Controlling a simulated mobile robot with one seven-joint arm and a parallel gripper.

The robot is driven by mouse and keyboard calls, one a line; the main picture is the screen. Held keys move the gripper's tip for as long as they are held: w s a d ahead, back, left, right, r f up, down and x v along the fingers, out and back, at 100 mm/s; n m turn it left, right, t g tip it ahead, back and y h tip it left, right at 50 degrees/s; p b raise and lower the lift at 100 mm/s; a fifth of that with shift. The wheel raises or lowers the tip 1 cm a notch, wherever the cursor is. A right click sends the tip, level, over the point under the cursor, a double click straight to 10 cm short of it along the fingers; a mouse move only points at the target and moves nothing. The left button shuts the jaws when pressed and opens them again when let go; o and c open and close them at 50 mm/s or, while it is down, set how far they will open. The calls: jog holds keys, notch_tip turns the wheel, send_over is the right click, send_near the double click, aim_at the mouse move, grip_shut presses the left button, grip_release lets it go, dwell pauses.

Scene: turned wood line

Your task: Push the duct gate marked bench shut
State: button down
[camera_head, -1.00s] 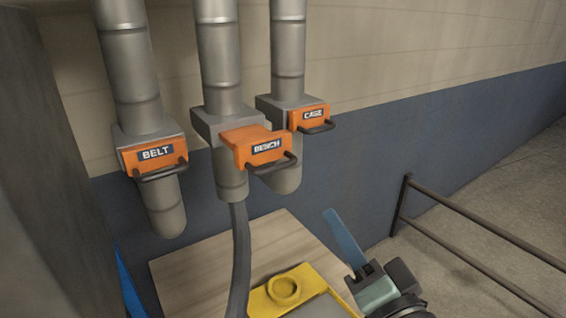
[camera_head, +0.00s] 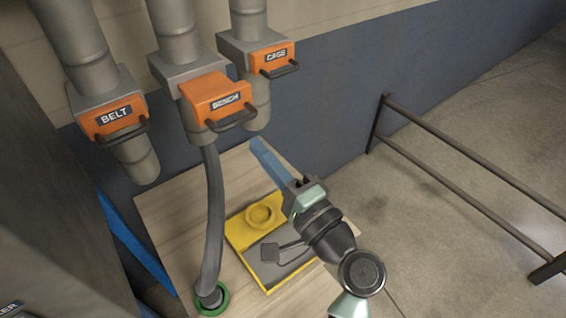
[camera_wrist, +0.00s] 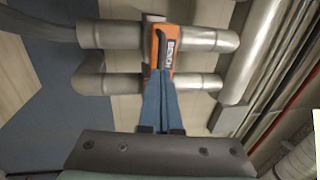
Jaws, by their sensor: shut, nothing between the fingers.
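The bench duct gate (camera_head: 215,92) is an orange block with a "BENCH" label and a black handle (camera_head: 231,119). It sticks out from its grey duct housing farther than the belt and cage gates do. My gripper (camera_head: 258,146) has blue fingers held shut and empty, its tips just below and right of the bench gate. In the wrist view my gripper (camera_wrist: 163,74) points at the bench gate (camera_wrist: 155,48) and covers part of its orange front. I cannot tell whether the tips touch it.
The belt gate (camera_head: 113,117) is at left and the cage gate (camera_head: 272,60) at right, each on its own duct. A grey hose (camera_head: 213,220) hangs from the bench duct to the wooden bench top (camera_head: 160,205). A yellow fixture (camera_head: 240,232) lies below my arm. A railing (camera_head: 450,180) stands at right.

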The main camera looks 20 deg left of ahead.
aim_at(227, 116)
jog(key=p+x, duration=0.1)
jog(key=x, duration=0.2)
jog(key=shift+w+a+r+p, duration=0.15)
jog(key=shift+w+a+p, duration=0.1)
jog(key=shift+p, duration=0.1)
jog(key=w+a+b, duration=0.1)
jog(key=a, duration=0.1)
jog(key=w+a+b, duration=0.4)
jog(key=shift+w+a+f, duration=0.15)
jog(key=shift+a+f, duration=0.1)
jog(key=shift+a, duration=0.15)
jog(key=shift+w+a+r, duration=0.1)
jog(key=shift+w+a, duration=0.1)
jog(key=shift+a, duration=0.05)
jog(key=shift+s+r, duration=0.1)
jog(key=shift+r, duration=0.25)
